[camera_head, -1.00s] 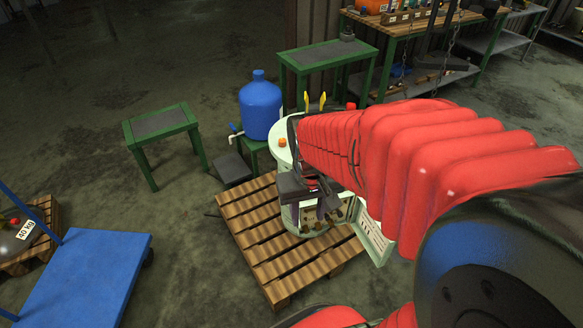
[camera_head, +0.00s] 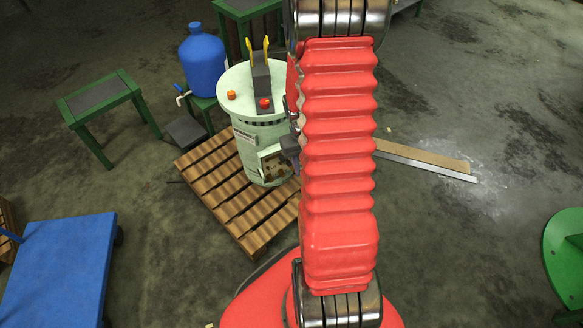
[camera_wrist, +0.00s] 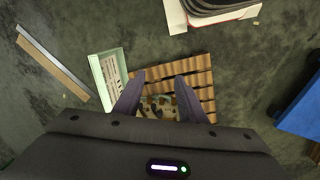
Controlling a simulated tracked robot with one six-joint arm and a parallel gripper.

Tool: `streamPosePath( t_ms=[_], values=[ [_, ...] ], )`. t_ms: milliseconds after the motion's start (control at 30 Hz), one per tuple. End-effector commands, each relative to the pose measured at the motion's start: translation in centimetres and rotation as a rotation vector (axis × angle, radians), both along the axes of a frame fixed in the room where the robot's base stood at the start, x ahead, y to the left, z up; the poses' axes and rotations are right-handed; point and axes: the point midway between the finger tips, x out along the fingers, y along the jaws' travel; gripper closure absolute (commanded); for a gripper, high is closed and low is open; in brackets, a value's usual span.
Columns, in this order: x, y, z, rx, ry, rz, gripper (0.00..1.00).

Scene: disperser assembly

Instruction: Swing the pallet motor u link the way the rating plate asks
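The pallet motor (camera_head: 245,110) is a pale green upright cylinder on a wooden pallet. Its terminal box (camera_head: 272,165) is open low on the side, with brownish parts inside. In the wrist view the box interior (camera_wrist: 155,106) lies between and beyond my fingers, partly hidden. I cannot single out the u link. A pale green open cover (camera_wrist: 97,70) with a pale printed panel stands left of my fingers; its print is unreadable. A small light label (camera_head: 244,136) on the motor body is also unreadable. My gripper (camera_wrist: 160,76) is open, with no object visibly held; the arm mostly hides it in the head view.
The wooden pallet (camera_head: 228,203) surrounds the motor's foot. A blue barrel (camera_head: 203,62), a green table (camera_head: 101,100) and a blue cart (camera_head: 62,262) stand to the left. A plank and a metal bar (camera_head: 425,165) lie on the floor at right.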

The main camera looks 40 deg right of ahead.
Motion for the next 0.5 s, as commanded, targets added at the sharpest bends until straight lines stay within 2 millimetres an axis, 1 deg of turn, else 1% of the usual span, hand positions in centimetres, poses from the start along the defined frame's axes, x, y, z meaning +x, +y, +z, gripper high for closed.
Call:
streamPosePath(
  t_ms=[33,300,467,500],
  values=[
    [-0.2,-0.8,-1.5,0.003,0.003,-0.003,0.63],
    [-0.7,-4.5,-8.9,-0.002,-0.027,0.009,0.63],
    [-1.2,-6.3,-13.6,-0.005,-0.057,0.020,0.63],
    [-1.3,-6.6,-14.7,-0.006,-0.065,0.025,0.63]
  ],
)
